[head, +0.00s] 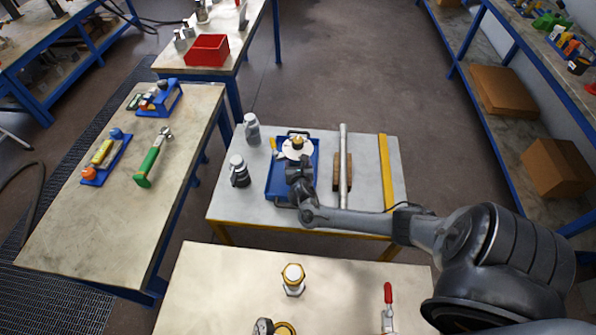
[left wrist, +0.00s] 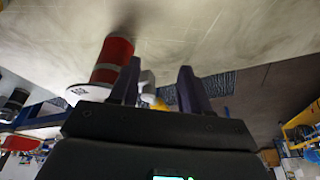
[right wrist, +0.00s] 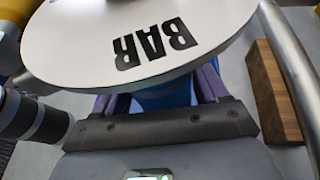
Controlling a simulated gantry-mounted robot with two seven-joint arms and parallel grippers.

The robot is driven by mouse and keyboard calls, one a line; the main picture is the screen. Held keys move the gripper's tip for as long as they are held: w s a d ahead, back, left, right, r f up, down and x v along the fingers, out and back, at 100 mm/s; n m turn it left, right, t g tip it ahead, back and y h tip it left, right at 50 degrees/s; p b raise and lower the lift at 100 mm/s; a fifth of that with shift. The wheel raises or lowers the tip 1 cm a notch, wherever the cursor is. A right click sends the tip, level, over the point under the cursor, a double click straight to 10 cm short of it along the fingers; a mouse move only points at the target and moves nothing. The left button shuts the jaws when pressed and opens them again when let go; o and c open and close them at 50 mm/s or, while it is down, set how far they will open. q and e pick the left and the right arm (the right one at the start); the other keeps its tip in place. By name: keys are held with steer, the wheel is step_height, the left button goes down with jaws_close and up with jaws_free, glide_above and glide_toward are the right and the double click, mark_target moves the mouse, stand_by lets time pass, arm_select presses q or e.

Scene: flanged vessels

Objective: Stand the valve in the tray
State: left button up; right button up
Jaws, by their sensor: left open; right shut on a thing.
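The blue tray (head: 271,183) lies on the small middle table in the head view. My right gripper (head: 297,163) is shut at the near side of this piece. In the right wrist view a white face lettered BAR (right wrist: 150,45) hides the fingertips and the grip itself. I cannot tell whether the piece touches the tray floor. My left gripper (left wrist: 158,75) is open and empty in the left wrist view; it is outside the head view.
Two grey bottles, one (head: 252,129) behind the other (head: 239,171), stand left of the tray. A metal bar (head: 343,165) and a wooden block (head: 337,172) lie right of it.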

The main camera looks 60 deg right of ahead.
step_height(320, 180, down, 3)
steer(key=shift+b, duration=0.65)
steer(key=shift+f, duration=0.4)
steer(key=o, duration=1.2)
steer(key=shift+f, duration=0.2)
steer(key=o, duration=0.5)
steer(key=shift+c, duration=0.2)
